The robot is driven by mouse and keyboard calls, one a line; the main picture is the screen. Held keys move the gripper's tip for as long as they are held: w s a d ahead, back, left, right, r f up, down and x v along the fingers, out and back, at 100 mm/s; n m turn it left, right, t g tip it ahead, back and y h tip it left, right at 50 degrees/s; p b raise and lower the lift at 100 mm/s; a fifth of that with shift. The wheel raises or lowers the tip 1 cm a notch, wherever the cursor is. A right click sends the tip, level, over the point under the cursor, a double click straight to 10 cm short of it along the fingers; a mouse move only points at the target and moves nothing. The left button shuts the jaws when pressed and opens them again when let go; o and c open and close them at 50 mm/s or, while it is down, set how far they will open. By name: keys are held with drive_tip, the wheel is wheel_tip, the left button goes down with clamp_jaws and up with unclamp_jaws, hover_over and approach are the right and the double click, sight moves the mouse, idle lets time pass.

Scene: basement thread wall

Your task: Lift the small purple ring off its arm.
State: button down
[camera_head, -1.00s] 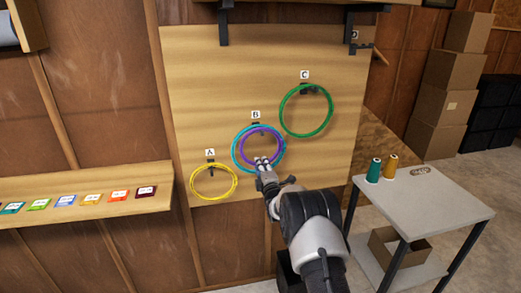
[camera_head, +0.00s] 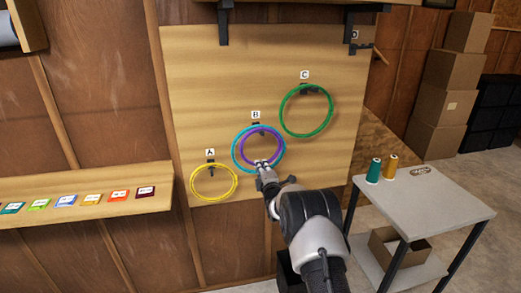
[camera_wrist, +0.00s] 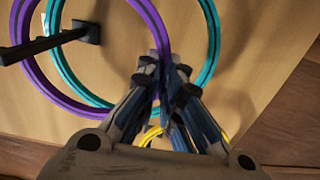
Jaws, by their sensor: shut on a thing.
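The small purple ring (camera_head: 243,147) hangs at the arm marked B, in front of the larger teal ring (camera_head: 236,158). In the wrist view the purple ring (camera_wrist: 41,76) and the teal ring (camera_wrist: 207,62) cross near a dark arm (camera_wrist: 62,38) that sticks out from the board. My gripper (camera_head: 262,165) is at the lower part of the purple ring. In the wrist view its fingertips (camera_wrist: 163,75) are shut on the purple ring's rim, hiding a bit of it. The teal ring passes behind the fingers and looks apart from them.
A yellow ring (camera_head: 193,188) hangs at arm A, lower left, and a green ring (camera_head: 283,112) at arm C, upper right. A ledge with coloured cards (camera_head: 85,214) is at left. A grey cart (camera_head: 432,208) with thread spools stands at right.

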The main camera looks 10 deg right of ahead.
drive_tip(key=shift+r, duration=0.75)
drive_tip(key=s+r+p, duration=0.1)
drive_tip(key=s, duration=0.8)
drive_tip(key=shift+s+r+p, duration=0.3)
